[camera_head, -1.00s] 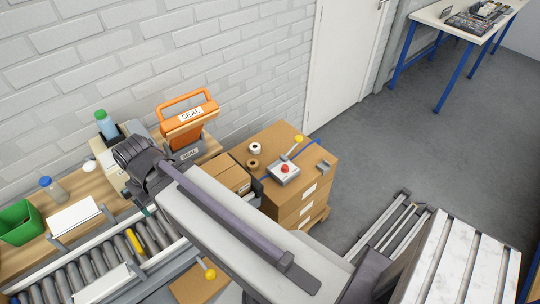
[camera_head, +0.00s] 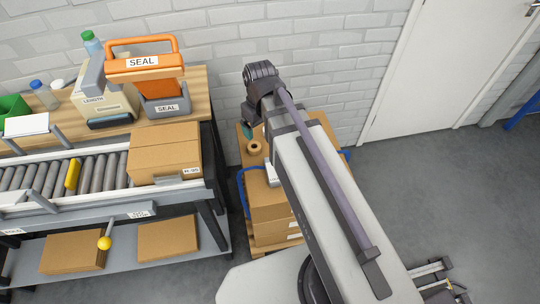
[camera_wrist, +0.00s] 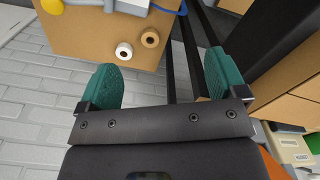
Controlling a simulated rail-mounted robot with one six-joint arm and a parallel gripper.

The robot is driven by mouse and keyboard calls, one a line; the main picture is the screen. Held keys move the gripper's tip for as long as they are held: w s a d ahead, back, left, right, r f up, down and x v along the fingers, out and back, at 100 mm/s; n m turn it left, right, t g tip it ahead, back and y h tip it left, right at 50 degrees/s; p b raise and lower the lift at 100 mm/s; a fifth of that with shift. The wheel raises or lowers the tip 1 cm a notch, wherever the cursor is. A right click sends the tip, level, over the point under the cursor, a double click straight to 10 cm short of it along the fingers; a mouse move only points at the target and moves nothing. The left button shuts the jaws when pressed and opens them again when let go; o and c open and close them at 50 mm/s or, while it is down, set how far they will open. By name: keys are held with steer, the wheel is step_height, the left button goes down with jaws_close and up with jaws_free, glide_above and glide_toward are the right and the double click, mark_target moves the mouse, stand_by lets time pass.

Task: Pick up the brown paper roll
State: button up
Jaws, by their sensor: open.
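The brown paper roll (camera_head: 254,148) stands on top of the stacked cartons (camera_head: 268,207), just left of my arm in the head view. In the wrist view the brown roll (camera_wrist: 150,39) is beside a white roll (camera_wrist: 124,51) on the carton top. My gripper (camera_wrist: 161,75) is open and empty, with its two teal fingers spread. In the wrist view both rolls lie beyond the fingertips, between their lines, apart from them. In the head view my arm hides most of the gripper and part of the carton top.
An orange sealer (camera_head: 145,68) stands on the wooden bench left of the cartons. A closed carton (camera_head: 165,152) sits on the roller conveyor (camera_head: 95,172). A blue strap or cable (camera_wrist: 170,9) and a yellow knob (camera_wrist: 53,6) are near the rolls.

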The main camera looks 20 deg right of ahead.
steer(key=w+d+f+n+b, duration=0.1)
steer(key=w+f+n+b, duration=0.6)
steer(key=f+b, duration=0.5)
steer(key=n+b, duration=0.5)
steer(key=n, duration=1)
glide_above(254, 147)
steer(key=s, duration=0.1)
step_height(254, 147, down, 7)
step_height(254, 147, down, 11)
steer(key=b, duration=1.1)
steer(key=shift+f, duration=0.15)
steer(key=shift+r, duration=0.2)
steer(key=c, duration=1)
step_height(254, 147, up, 10)
steer(key=p, duration=1)
steer(key=shift+r+p, duration=0.2)
steer(key=shift+p, duration=0.2)
